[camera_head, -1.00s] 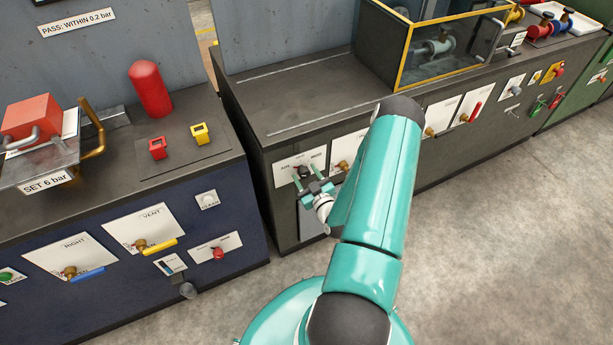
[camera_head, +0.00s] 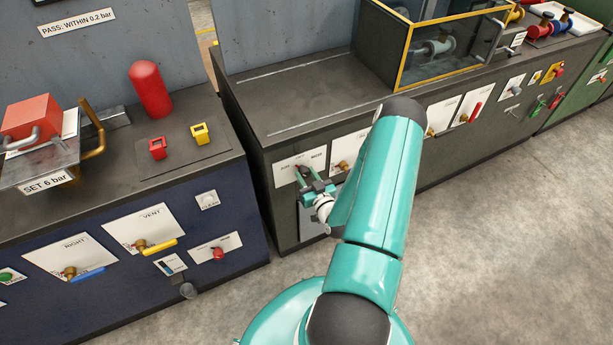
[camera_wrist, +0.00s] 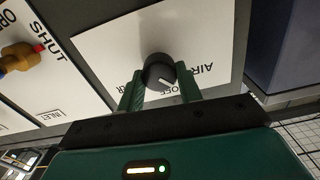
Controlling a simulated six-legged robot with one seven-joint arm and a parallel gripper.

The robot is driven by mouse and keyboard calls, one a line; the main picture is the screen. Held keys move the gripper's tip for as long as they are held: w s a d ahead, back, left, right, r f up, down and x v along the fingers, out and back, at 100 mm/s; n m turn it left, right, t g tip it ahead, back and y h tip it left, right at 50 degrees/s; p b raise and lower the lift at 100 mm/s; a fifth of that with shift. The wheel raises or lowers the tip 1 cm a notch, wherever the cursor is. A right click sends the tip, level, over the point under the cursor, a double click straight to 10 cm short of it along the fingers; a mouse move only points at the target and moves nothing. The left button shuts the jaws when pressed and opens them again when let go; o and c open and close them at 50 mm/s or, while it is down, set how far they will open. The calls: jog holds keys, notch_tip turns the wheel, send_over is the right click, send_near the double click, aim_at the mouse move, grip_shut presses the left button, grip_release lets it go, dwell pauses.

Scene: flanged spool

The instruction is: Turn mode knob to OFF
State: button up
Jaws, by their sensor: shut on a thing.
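The mode knob (camera_wrist: 158,72) is dark and round with a white pointer line, on a white plate (camera_wrist: 205,35) reading AIR and OFF; a third label is mostly hidden by a finger. The pointer line slants toward the lower right of the wrist view, close to the OFF lettering. My gripper (camera_wrist: 159,88) has one green finger on each side of the knob and is shut on it. In the head view my gripper (camera_head: 310,178) is at the plate (camera_head: 286,172) on the dark cabinet's front, largely covering the knob.
A valve with a brass hub and red tip (camera_wrist: 20,57) sits on the neighbouring plate marked OPEN and SHUT. The blue cabinet (camera_head: 120,270) stands to the left, with a yellow vent handle (camera_head: 160,246). Open floor (camera_head: 500,250) lies to the right.

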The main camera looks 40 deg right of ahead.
jog(key=m, duration=0.4)
jog(key=shift+s+f+m, duration=0.1)
jog(key=shift+m, duration=1.9)
jog(key=o, duration=1)
jog(key=v, duration=1.3)
jog(key=shift+s, duration=0.35)
